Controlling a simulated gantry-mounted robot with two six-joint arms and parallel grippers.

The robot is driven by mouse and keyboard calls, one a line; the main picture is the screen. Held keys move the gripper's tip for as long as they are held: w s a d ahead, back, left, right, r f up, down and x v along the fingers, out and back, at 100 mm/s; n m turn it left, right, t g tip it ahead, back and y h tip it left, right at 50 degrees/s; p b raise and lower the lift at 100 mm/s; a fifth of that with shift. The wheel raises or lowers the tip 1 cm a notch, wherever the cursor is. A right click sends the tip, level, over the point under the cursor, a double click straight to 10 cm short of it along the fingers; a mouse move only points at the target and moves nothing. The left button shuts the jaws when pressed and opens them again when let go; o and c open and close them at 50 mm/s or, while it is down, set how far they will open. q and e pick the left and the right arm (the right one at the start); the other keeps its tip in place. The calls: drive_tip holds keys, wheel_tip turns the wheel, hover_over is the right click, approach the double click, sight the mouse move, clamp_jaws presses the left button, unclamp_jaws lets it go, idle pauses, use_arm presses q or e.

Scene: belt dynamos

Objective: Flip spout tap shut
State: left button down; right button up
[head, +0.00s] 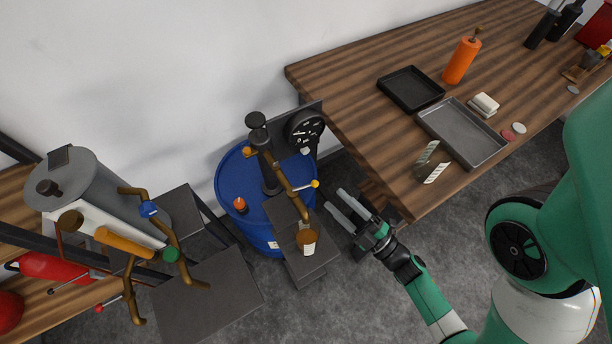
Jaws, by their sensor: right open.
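A dark pump with a brass spout (282,178) stands on a blue drum (231,181) in the middle of the head view. A small tap lever with a yellow tip (315,184) sticks out to the right from the spout. The spout's lower end hangs over a brown cup with a white patch (307,240) on a dark stand (322,258). My right gripper (342,207) is open and empty, to the right of the cup and lower right of the lever, apart from both. My left gripper is not in view.
A grey tank (85,190) with brass pipes and coloured handles stands at the left. A wooden table (345,85) at the right holds a black tray (411,88), a grey tray (462,130) and an orange bottle (461,60). Its corner is close to my right gripper.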

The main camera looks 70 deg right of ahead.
sight(305, 187)
drive_tip(key=b+x, duration=0.1)
drive_tip(key=x, duration=1)
drive_tip(key=shift+w+a+f+b, duration=0.2)
drive_tip(key=shift+b, duration=0.2)
clamp_jaws()
drive_tip(key=shift+r, duration=0.1)
